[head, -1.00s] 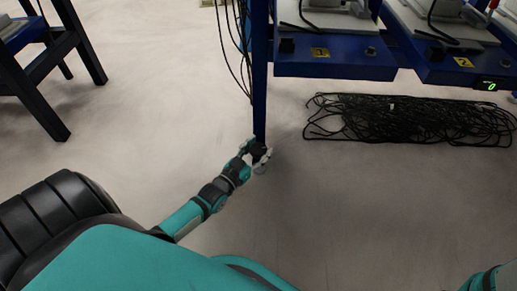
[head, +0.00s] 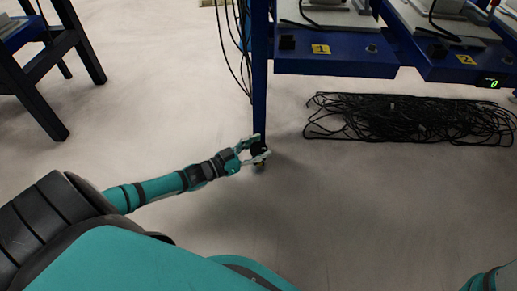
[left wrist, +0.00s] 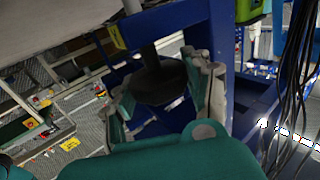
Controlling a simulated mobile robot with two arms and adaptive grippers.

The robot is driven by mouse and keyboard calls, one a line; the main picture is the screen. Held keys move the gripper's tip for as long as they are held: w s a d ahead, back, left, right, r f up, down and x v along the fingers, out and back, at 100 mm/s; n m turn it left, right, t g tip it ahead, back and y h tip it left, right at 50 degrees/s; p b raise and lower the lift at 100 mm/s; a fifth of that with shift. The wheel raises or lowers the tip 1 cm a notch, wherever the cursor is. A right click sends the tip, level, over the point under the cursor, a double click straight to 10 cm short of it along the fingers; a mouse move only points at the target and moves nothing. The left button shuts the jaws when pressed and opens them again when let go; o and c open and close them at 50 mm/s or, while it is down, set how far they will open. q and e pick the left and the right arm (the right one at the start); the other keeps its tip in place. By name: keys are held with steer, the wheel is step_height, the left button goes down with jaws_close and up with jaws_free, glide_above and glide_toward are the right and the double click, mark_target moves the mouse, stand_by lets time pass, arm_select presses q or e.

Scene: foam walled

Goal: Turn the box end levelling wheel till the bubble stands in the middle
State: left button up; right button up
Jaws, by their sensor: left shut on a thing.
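The levelling wheel is a dark round knob at the foot of the blue leg (head: 260,100) in the head view. It shows larger as a black disc (left wrist: 158,82) on a short dark stem in the left wrist view. My left gripper (head: 259,149) is shut on this wheel near the floor, with one grey finger on each side of it. In the left wrist view the fingers of my left gripper (left wrist: 165,92) flank the wheel. I cannot make out a bubble in either view. My right gripper is not in view.
A heap of black cable (head: 410,119) lies on the floor at right, below blue units labelled 1 (head: 320,49) and 2 (head: 462,60). Thin dark cables (head: 238,65) hang left of the leg. A blue stand (head: 45,75) is at far left. The floor between is clear.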

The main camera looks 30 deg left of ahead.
arm_select(q)
steer(key=m+g+h, duration=0.1)
steer(key=m+h, duration=0.1)
steer(key=m+g+h, duration=0.1)
steer(key=g+h, duration=0.1)
steer(key=h, duration=0.1)
steer(key=shift+w+a+m, duration=0.1)
steer(key=shift+w+m, duration=0.05)
steer(key=shift+m, duration=0.25)
steer(key=shift+m+g+h, duration=0.9)
steer(key=shift+m+g, duration=0.05)
steer(key=shift+g, duration=0.45)
steer(key=shift+m+g+h, duration=0.9)
steer(key=shift+m+g, duration=0.05)
steer(key=shift+g, duration=0.45)
steer(key=shift+m, duration=0.3)
steer(key=o, duration=1.2)
steer(key=shift+n+t, duration=0.3)
steer(key=shift+n, duration=0.1)
